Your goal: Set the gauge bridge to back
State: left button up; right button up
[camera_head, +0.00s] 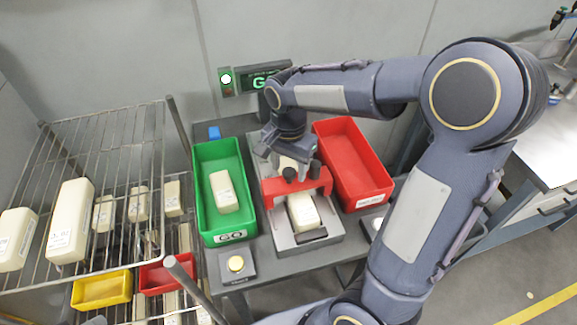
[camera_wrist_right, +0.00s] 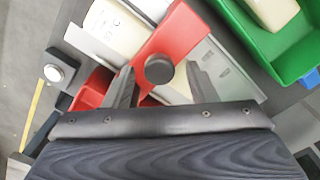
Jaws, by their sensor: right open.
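The red gauge bridge (camera_head: 297,187) spans the grey track (camera_head: 268,205) between the green and red bins. It stands around the middle of the track, with a cream block (camera_head: 304,213) showing in front of it. A black knob (camera_head: 289,174) sits on the bridge. My right gripper (camera_head: 289,158) is over the track, just behind the bridge. In the wrist view the bridge (camera_wrist_right: 178,38) and its round black knob (camera_wrist_right: 158,68) show between the open fingers of my right gripper (camera_wrist_right: 160,85). I cannot tell whether the fingers touch the knob. My left gripper is not in view.
A green bin (camera_head: 205,195) marked GO holds one cream block. A red bin (camera_head: 350,160) stands right of the track. A wire rack (camera_head: 100,130) with several blocks stands left. A green-lit sign (camera_head: 262,80) is behind.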

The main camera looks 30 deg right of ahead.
jog(key=shift+f, duration=0.4)
grip_shut()
jog(key=w+d+p, duration=0.2)
jog(key=w+p, duration=0.2)
jog(key=w, duration=0.6)
jog(key=w+d+p, duration=0.3)
jog(key=w+p, duration=0.1)
jog(key=w, duration=0.7)
jog(key=shift+w+d, duration=0.15)
jog(key=shift+w, duration=0.15)
jog(key=shift+r, duration=0.15)
jog(key=shift+c, duration=2)
grip_release()
jog(key=o, duration=0.4)
jog(key=shift+w, duration=0.15)
